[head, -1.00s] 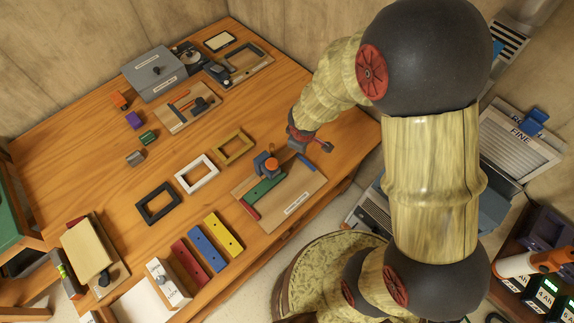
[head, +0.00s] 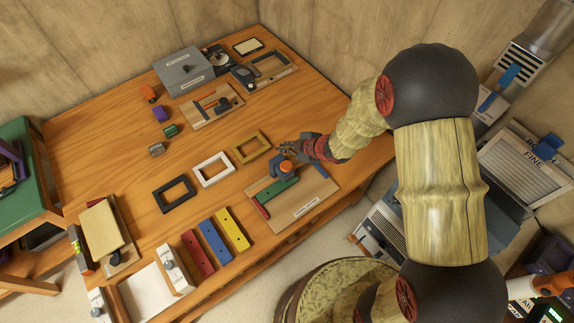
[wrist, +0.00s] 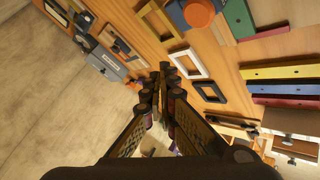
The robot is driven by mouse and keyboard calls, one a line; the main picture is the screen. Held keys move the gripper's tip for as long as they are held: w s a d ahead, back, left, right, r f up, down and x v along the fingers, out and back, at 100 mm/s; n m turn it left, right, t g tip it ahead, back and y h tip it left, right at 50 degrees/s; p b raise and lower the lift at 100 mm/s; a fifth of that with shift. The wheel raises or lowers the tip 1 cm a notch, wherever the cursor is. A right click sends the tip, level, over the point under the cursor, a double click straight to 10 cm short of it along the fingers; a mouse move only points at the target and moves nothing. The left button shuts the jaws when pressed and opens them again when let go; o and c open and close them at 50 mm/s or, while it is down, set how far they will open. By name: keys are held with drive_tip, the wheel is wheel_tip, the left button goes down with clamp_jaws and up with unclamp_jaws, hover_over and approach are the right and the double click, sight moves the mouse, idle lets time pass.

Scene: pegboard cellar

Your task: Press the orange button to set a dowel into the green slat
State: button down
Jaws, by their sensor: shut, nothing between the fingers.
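The orange button (head: 285,167) sits on top of a blue housing (head: 274,171) on a light wooden board. It also shows at the top of the wrist view (wrist: 201,12). The green slat (head: 278,190) lies on the board beside the housing, and its end shows in the wrist view (wrist: 238,19). My gripper (head: 287,147) is shut and empty. In the head view it appears just behind the button, pointing left; I cannot tell its exact height. In the wrist view its fingertips (wrist: 165,82) point away from the button, with no contact visible.
Black (head: 174,195), white (head: 214,169) and yellow (head: 251,146) frames lie left of the board. Red (head: 198,254), blue (head: 214,241) and yellow (head: 233,229) slats lie in front. A grey box (head: 184,72) stands at the back. Bare tabletop lies between.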

drive_tip(key=shift+f, duration=0.1)
drive_tip(key=b, duration=0.8)
approach(282, 164)
drive_tip(key=w+a+f, duration=0.1)
drive_tip(key=w+a, duration=0.1)
drive_tip(key=w+a+f, duration=0.1)
drive_tip(key=a, duration=0.1)
drive_tip(key=shift+w+f, duration=0.25)
drive_tip(key=shift+w, duration=0.15)
idle(0.4)
drive_tip(key=shift+f, duration=0.4)
drive_tip(key=shift+f+b, duration=0.85)
drive_tip(key=shift+f, duration=0.15)
idle(1.1)
drive_tip(key=shift+r, duration=0.1)
drive_tip(key=shift+r+p, duration=1.25)
drive_tip(key=shift+r, duration=0.1)
drive_tip(key=shift+r+p, duration=2.2)
drive_tip(key=shift+r, duration=0.3)
